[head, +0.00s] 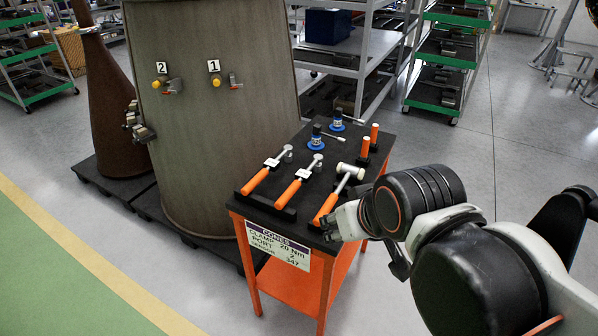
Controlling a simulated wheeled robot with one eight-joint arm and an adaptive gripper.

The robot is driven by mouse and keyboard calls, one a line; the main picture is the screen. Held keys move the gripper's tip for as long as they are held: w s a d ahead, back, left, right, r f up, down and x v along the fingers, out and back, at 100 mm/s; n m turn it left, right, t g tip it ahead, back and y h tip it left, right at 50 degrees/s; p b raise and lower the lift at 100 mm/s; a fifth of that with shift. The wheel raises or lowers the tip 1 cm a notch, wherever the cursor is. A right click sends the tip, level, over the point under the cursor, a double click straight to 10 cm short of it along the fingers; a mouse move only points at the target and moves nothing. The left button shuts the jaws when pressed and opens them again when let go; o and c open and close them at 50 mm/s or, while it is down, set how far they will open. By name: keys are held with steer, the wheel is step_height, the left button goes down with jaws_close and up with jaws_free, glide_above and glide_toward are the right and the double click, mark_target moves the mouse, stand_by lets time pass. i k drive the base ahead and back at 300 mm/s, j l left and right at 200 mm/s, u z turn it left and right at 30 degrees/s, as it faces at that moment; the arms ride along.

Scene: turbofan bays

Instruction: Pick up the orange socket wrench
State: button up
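Two orange-handled wrenches with grey heads lie side by side on the black top of an orange cart (232,205): the left wrench (258,180) and the middle wrench (290,192). I cannot tell for certain which is the socket wrench. To their right lies a hammer (328,205) with an orange handle and a pale head. My gripper (366,248) is at the cart's front right corner, beside the hammer's handle end and right of both wrenches. Its fingers look spread, with nothing seen between them. The gripper hides part of that corner.
A large grey cone (205,120) stands left, close to the cart. Shelving (345,55) stands behind. Floor (490,165) is clear to the right.

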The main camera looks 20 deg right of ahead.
mark_target(303, 176)
steer(key=i+j+z, duration=0.2)
steer(key=j+z, duration=0.15)
steer(key=i+j+z, duration=0.1)
steer(key=j+z, duration=0.25)
steer(key=i+j+z, duration=0.1)
steer(key=j+z, duration=0.65)
